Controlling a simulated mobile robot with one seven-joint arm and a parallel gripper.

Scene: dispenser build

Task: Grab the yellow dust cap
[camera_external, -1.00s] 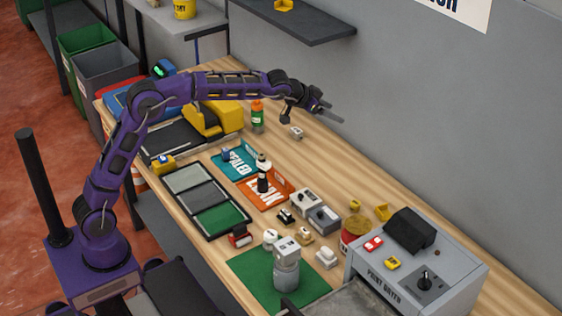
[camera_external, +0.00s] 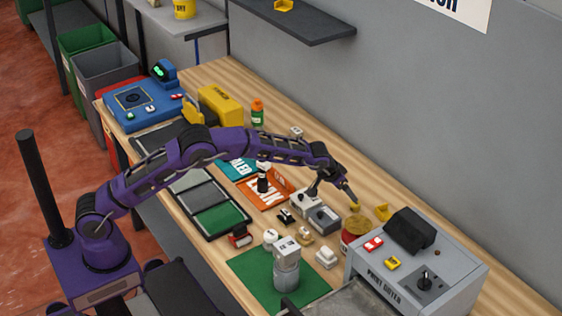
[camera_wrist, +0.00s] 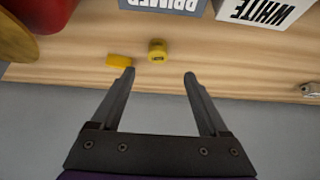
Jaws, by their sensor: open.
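The yellow dust cap (camera_wrist: 157,50), a small round cap, sits on the wooden bench. In the wrist view it lies just beyond my gripper's fingertips, roughly midway between them. My gripper (camera_wrist: 160,73) is open and empty, with no finger seen touching the cap. In the external view my gripper (camera_external: 347,196) reaches low towards the cap (camera_external: 355,207), which shows just past the fingertips. How far the fingers are above the bench is hard to tell.
A red can (camera_external: 354,232), grey boxes (camera_external: 323,219) and a grey machine (camera_external: 430,262) stand nearby. The grey wall (camera_external: 450,150) is behind.

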